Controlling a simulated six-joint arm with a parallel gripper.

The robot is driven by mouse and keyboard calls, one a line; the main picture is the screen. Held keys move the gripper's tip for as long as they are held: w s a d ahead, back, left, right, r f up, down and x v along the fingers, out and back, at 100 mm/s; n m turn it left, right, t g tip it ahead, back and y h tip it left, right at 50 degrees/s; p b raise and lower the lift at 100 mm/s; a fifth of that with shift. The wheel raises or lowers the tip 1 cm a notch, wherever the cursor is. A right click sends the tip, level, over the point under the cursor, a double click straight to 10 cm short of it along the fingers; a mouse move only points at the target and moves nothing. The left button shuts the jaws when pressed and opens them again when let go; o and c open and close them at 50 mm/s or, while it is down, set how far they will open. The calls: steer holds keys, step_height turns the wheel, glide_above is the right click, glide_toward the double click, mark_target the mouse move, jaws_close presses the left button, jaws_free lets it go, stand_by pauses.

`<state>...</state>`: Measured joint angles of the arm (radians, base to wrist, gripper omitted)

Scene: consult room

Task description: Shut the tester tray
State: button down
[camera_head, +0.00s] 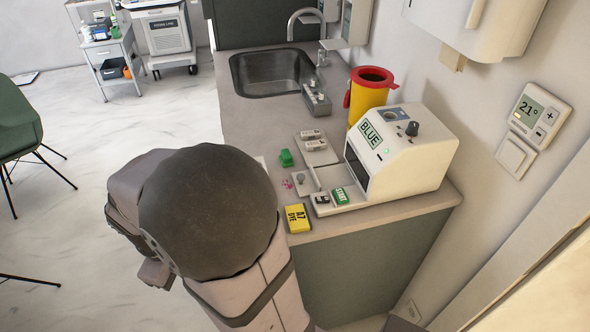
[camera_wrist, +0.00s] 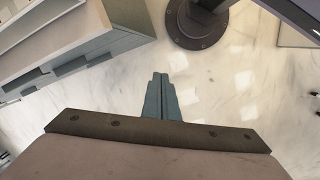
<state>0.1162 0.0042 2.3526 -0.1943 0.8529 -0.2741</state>
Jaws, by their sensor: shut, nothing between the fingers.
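The tester (camera_head: 405,160) is a white box on the counter with a BLUE display, a black knob on top and a dark opening in its front left face. A pale flat tray (camera_head: 307,187) with a small grey knob (camera_head: 301,178) sticks out to the left of the opening, so it stands out of the tester. A green START button (camera_head: 340,196) sits on the ledge in front. My gripper's fingers (camera_wrist: 161,78) are together and empty in the wrist view, above the pale floor and away from the tester. My arm hides the fingers in the head view.
A yellow A7 DYE box (camera_head: 297,218), a green block (camera_head: 286,157) and a white holder (camera_head: 315,150) lie near the tray. A yellow bin with a red rim (camera_head: 369,95), a grey rack (camera_head: 317,100) and the sink (camera_head: 272,72) are farther back. Cabinets (camera_wrist: 85,50) show at left in the wrist view.

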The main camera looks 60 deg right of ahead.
steer(key=w+d+r+n+g+h+p, duration=0.1)
steer(key=d+r, duration=0.3)
steer(key=d, duration=0.4)
steer(key=d+r+n+g+h+p, duration=0.1)
steer(key=d+r+n, duration=0.3)
steer(key=d, duration=0.4)
steer(key=w+d+r+n+g+h+p, duration=0.1)
steer(key=d+r+n+g+h+p, duration=0.1)
steer(key=d, duration=0.6)
steer(key=shift+w+d+r+h+p, duration=0.15)
steer(key=shift+w+r+h+p, duration=0.1)
steer(key=shift+r, duration=0.45)
steer(key=shift+w+d+r+h+p, duration=0.15)
steer(key=shift+r+p, duration=0.1)
steer(key=shift+r, duration=0.4)
steer(key=p+x, duration=0.2)
steer(key=x, duration=0.8)
steer(key=shift+s, duration=0.1)
steer(key=shift+s+d+f+p, duration=0.2)
steer(key=shift+s+d+p, duration=0.65)
steer(key=shift+d, duration=0.3)
steer(key=shift+s+d+f, duration=0.15)
steer(key=shift+s+d, duration=0.05)
steer(key=shift+d, duration=0.15)
glide_above(324, 181)
steer(key=shift+d, duration=0.15)
steer(key=shift+s, duration=0.1)
